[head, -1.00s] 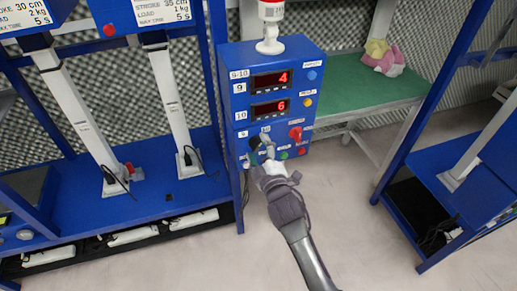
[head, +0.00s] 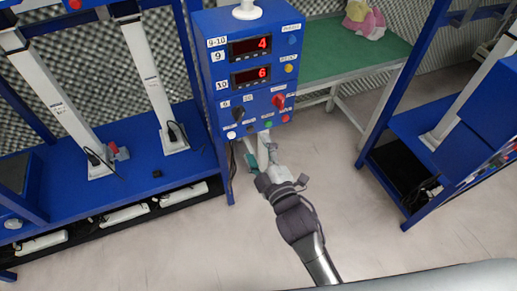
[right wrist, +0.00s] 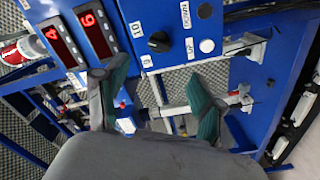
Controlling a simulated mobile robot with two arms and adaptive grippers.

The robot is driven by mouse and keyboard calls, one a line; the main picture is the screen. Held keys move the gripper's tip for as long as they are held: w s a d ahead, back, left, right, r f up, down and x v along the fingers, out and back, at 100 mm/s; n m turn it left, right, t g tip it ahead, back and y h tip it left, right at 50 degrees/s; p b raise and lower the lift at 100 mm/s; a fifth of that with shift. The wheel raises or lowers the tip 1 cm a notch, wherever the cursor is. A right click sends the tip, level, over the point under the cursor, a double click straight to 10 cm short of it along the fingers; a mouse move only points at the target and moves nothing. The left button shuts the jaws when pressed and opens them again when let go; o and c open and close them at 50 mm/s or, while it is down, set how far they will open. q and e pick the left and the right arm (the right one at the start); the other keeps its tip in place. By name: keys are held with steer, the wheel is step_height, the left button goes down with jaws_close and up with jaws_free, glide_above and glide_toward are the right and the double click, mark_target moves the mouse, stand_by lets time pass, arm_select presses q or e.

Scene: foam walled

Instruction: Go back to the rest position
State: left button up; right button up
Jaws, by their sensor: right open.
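My right gripper (head: 259,152) is in the head view, just below the front of the blue control box, with nothing between its fingers. In the right wrist view its two green-padded fingers (right wrist: 158,105) stand wide apart, with part of the box front beyond them. The blue control box (head: 213,98) carries red displays reading 4 and 6, a red rotary switch (head: 278,101), black knobs and several coloured buttons. The black knob (right wrist: 159,42) also shows in the right wrist view. My left gripper is not in view.
A blue rack (head: 130,165) with white posts stands at the left. Another blue frame (head: 400,130) stands at the right. A green-topped table (head: 345,55) with a pink and yellow cloth (head: 365,20) is behind. The pale floor (head: 180,245) in front is clear.

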stand_by(0.5)
steer(key=s+d+f+m+g+h, duration=0.1)
steer(key=s+d+f+m+g, duration=0.15)
steer(key=f, duration=0.85)
steer(key=s+d+f+m+g+h, duration=0.1)
steer(key=s+d+f+g, duration=0.2)
steer(key=f, duration=0.7)
steer(key=s+d+f+m+g+h, duration=0.15)
steer(key=s+f, duration=0.35)
steer(key=f, duration=0.6)
steer(key=s+d+f+m+g, duration=0.2)
steer(key=s+f, duration=0.4)
steer(key=s, duration=0.4)
steer(key=s+d+f+m+g+h, duration=0.1)
steer(key=s+d+f+m+g, duration=0.2)
steer(key=s+d+f, duration=0.3)
steer(key=s+d+f+m+g+h, duration=0.1)
steer(key=s+d+f+m+g, duration=0.2)
steer(key=s+f, duration=0.5)
steer(key=s+d+g, duration=0.1)
steer(key=s, duration=0.6)
steer(key=shift+s+d, duration=0.35)
steer(key=shift+r, duration=0.1)
